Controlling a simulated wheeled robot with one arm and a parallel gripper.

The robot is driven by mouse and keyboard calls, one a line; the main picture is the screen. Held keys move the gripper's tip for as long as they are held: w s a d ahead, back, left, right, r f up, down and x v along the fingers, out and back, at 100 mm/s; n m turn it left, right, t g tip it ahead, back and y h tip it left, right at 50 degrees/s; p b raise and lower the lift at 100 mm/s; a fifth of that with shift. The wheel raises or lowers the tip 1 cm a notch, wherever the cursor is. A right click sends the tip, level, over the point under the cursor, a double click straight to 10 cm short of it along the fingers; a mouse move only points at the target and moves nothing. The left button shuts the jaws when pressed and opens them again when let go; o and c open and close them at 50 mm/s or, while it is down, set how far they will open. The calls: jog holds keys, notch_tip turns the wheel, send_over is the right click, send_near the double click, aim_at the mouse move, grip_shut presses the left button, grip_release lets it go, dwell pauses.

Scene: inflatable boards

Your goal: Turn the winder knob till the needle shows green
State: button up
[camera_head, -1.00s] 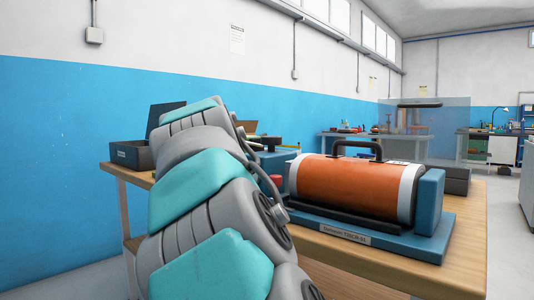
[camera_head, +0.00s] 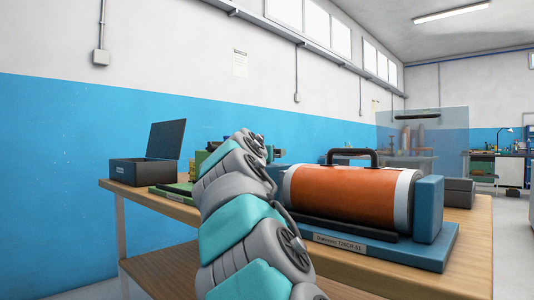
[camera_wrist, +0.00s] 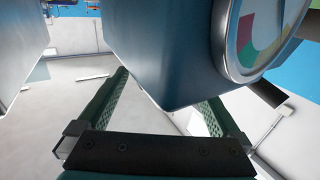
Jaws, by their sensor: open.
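In the wrist view a dial gauge (camera_wrist: 262,32) with a pale rim shows at the upper right, cut by the frame edge. Red, yellow and green sectors show on its face; I cannot make out where the needle points. It sits on a blue-grey housing (camera_wrist: 165,45). My gripper (camera_wrist: 165,95) is open, its two fingers apart and the housing's lower corner beyond and between them. I cannot identify the winder knob in either view. In the head view my arm hides the gripper and much of what lies behind it.
A machine with an orange drum (camera_head: 345,194), black handle and blue base (camera_head: 385,246) stands on the wooden bench (camera_head: 468,258), right of my arm. An open dark box (camera_head: 142,172) is at the bench's left end. A transparent panel (camera_head: 424,132) stands behind.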

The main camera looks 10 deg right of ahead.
jog(key=shift+x, duration=1.05)
jog(key=c, duration=1.3)
